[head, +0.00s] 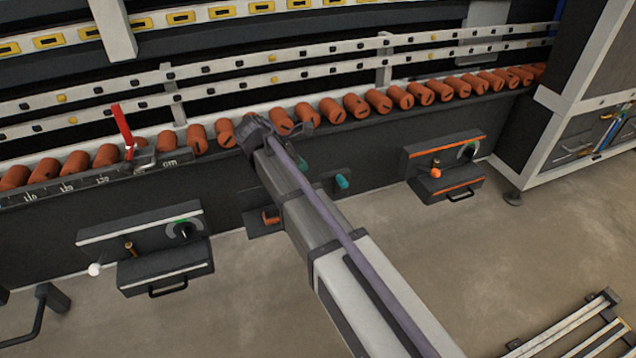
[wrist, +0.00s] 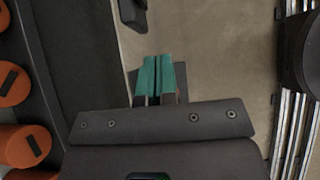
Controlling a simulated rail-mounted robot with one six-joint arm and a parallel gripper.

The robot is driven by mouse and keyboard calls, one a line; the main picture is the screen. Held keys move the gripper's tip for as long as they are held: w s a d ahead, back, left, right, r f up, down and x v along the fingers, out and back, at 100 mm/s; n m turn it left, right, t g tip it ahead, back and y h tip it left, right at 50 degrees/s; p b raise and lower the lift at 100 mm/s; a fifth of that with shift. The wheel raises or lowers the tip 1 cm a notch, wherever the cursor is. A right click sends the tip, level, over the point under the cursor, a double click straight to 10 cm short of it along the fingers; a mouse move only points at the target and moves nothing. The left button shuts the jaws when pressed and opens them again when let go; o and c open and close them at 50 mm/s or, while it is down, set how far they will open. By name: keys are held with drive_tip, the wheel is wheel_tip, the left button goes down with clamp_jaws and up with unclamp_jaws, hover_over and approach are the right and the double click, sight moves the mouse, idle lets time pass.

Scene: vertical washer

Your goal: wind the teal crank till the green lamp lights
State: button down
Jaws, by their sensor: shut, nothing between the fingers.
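My gripper shows in the wrist view with teal fingertips (wrist: 159,76) pressed together and nothing between them. A dark plate shows partly behind them. In the head view a small teal knob (head: 342,181) stands out from the dark machine front, right of my arm; it looks like the crank's handle. Another teal piece (head: 302,162) beside my arm is probably my fingertips, apart from the knob. My arm hides much of the panel around the crank. I cannot make out a green lamp.
A left panel (head: 150,240) has a dial and a white knob (head: 95,269). A right panel (head: 445,165) has a dial and an orange knob (head: 435,172). A row of orange rollers (head: 357,105) runs above. A slatted rack (head: 575,335) lies on the floor at lower right.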

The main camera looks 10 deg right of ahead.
drive_tip(key=b, duration=0.8)
approach(334, 179)
drive_tip(key=s+f, duration=0.4)
drive_tip(key=d, duration=0.2)
drive_tip(key=w+d, duration=0.1)
drive_tip(key=d, duration=0.1)
drive_tip(key=shift+d+f, duration=0.1)
drive_tip(key=shift+d, duration=0.2)
drive_tip(key=shift+d, duration=0.2)
